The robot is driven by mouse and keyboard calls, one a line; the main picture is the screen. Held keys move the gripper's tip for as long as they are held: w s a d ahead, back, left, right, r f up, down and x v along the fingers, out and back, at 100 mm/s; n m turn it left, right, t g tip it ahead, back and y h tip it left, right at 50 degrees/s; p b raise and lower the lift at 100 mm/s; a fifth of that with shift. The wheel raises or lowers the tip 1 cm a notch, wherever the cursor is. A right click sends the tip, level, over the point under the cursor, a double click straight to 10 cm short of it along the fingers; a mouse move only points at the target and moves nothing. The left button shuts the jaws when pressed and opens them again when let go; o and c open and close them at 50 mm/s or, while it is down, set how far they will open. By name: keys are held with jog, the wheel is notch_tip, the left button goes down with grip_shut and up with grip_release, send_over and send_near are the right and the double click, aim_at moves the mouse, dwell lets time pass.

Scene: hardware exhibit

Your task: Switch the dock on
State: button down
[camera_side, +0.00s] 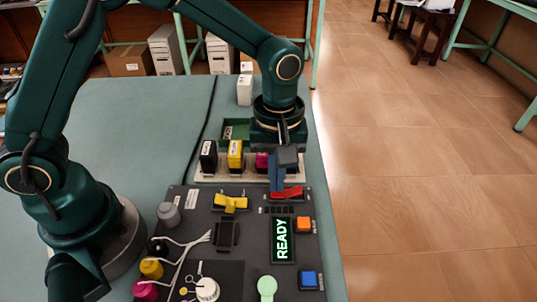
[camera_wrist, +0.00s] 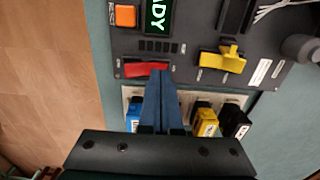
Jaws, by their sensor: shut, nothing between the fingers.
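The dark dock panel (camera_side: 250,222) lies on the table, and its display (camera_side: 282,241) is lit with green READY. A red switch (camera_side: 290,193) sits at the panel's far edge; it also shows in the wrist view (camera_wrist: 145,69). My gripper (camera_side: 277,188) is shut and empty, its blue fingers pointing down at the red switch. In the wrist view the fingertips (camera_wrist: 160,76) overlap the switch's edge; I cannot tell whether they touch it. The fingers hide part of the switch in the side view.
A yellow switch (camera_side: 230,203), orange button (camera_side: 303,224) and blue button (camera_side: 309,280) are on the panel. A rack beyond it holds a black cartridge (camera_side: 208,157), yellow cartridge (camera_side: 235,155) and others. Cables run at the left. The table's far left is clear.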

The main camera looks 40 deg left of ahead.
aim_at(274, 194)
notch_tip(274, 194, up, 7)
jog(key=shift+f, duration=0.2)
dwell(0.4)
jog(key=shift+s+f+m, duration=0.2)
jog(key=shift+f+m, duration=0.15)
jog(key=shift+m, duration=0.55)
jog(key=s+a+r+m+t, duration=0.5)
jog(key=s+a+r+m, duration=0.1)
jog(key=s+a, duration=0.4)
jog(key=shift+s+r+m+t, duration=0.3)
jog(key=shift+s+m, duration=0.3)
jog(key=shift+s, duration=0.2)
